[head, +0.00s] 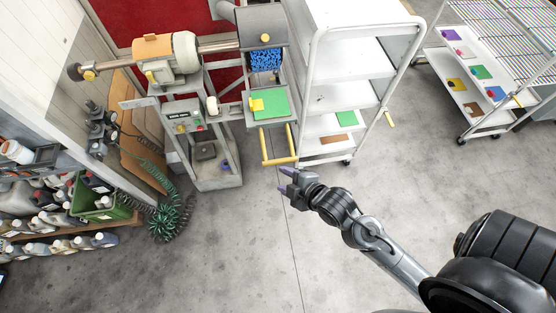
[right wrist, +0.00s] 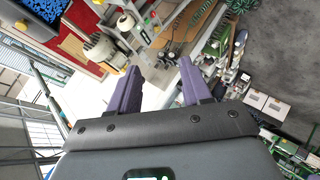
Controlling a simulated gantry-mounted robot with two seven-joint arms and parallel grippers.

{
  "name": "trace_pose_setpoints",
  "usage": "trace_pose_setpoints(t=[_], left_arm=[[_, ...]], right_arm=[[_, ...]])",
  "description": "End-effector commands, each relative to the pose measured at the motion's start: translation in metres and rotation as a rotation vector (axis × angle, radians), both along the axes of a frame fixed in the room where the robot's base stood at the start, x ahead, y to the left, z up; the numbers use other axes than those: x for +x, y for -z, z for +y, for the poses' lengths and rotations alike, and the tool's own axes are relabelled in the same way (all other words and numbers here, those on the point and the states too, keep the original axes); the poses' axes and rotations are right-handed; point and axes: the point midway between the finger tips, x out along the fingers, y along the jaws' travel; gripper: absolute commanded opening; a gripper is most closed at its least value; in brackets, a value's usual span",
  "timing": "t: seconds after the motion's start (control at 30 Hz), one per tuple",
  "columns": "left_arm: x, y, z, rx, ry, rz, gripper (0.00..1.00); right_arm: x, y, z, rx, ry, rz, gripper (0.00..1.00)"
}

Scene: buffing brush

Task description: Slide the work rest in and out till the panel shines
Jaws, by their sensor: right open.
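The buffing machine stands at the upper left of the head view. Its blue brush (head: 265,60) sits under a grey hood. Below the brush is the work rest, a tray carrying a green panel (head: 271,103) with a yellow block (head: 257,105) on its left side. A yellow U-shaped handle (head: 279,160) extends from the front of the rest. My right gripper (head: 284,181) is open and empty, just in front of the handle's near bar and apart from it. Its purple fingers also show spread in the right wrist view (right wrist: 158,68). My left gripper is out of view.
A white shelf cart (head: 335,90) stands close to the right of the rest. A wire-shelf trolley (head: 475,95) is farther right. A control box (head: 187,123), green coiled hose (head: 168,215) and bottle crate (head: 100,200) are at left. The floor in front is clear.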

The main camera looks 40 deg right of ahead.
Motion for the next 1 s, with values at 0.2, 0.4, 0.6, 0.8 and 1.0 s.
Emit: trace_pose_setpoints(t=[0.2,0.4,0.6,0.8,1.0], left_arm=[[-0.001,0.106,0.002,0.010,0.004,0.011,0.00],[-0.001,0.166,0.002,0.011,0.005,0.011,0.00],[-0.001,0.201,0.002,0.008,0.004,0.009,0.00],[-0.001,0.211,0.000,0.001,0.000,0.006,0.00],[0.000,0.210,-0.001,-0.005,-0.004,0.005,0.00]], right_arm=[[0.041,0.087,-0.043,-0.392,-0.108,-0.347,0.48],[0.050,0.150,-0.072,-0.509,-0.072,-0.436,0.48],[0.052,0.192,-0.085,-0.516,-0.049,-0.422,0.48],[0.055,0.202,-0.086,-0.514,-0.044,-0.426,0.48],[0.073,0.203,-0.088,-0.514,-0.043,-0.428,0.48]])
